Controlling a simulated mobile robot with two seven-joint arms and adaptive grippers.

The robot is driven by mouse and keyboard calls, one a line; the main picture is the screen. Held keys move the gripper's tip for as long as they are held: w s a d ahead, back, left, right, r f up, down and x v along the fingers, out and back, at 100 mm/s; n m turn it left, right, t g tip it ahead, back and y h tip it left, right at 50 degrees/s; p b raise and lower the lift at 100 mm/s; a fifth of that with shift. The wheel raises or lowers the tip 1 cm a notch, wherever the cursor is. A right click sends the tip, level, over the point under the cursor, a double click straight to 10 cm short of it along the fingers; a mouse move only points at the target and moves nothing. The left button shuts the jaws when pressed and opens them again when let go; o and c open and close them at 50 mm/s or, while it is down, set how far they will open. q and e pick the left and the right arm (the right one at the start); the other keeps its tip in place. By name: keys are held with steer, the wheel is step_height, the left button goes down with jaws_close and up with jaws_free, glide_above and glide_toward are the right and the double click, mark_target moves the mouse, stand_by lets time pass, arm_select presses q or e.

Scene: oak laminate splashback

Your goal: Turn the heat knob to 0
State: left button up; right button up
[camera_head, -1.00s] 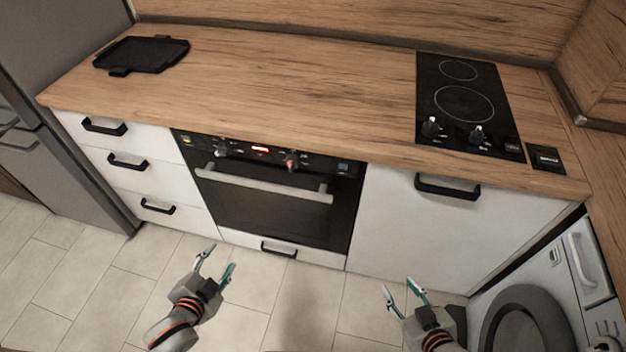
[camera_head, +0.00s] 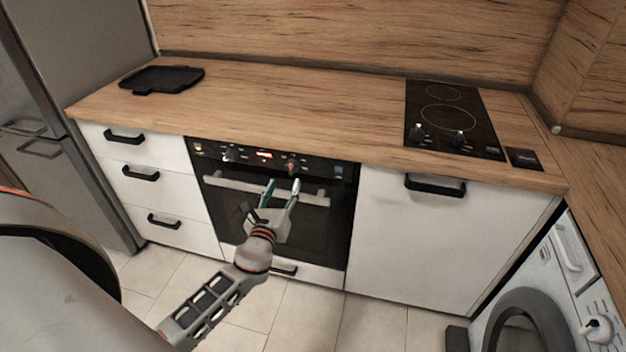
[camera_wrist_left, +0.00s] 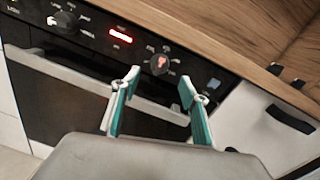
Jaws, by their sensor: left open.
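The oven (camera_head: 275,212) has a black control panel with two knobs and a lit red display (camera_head: 264,154) between them. The right knob (camera_head: 292,166) has an orange-red mark; in the wrist view this knob (camera_wrist_left: 158,65) shows between my open fingers, beyond their tips. The left knob (camera_head: 231,155) has a pale pointer and also shows in the wrist view (camera_wrist_left: 66,22). The panel labels are too small to read. My left gripper (camera_head: 282,182) is open and empty in front of the oven handle, just below the right knob. My right gripper is out of view.
The oven handle (camera_head: 245,187) crosses just below the panel. The hob (camera_head: 450,120) on the worktop (camera_head: 300,115) has two knobs of its own. A black tray (camera_head: 162,79) lies at the left. A washing machine (camera_head: 550,270) stands at the right.

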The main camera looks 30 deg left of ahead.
mark_target(291, 170)
arm_select(q)
steer(key=x, duration=0.8)
steer(key=c, duration=1.1)
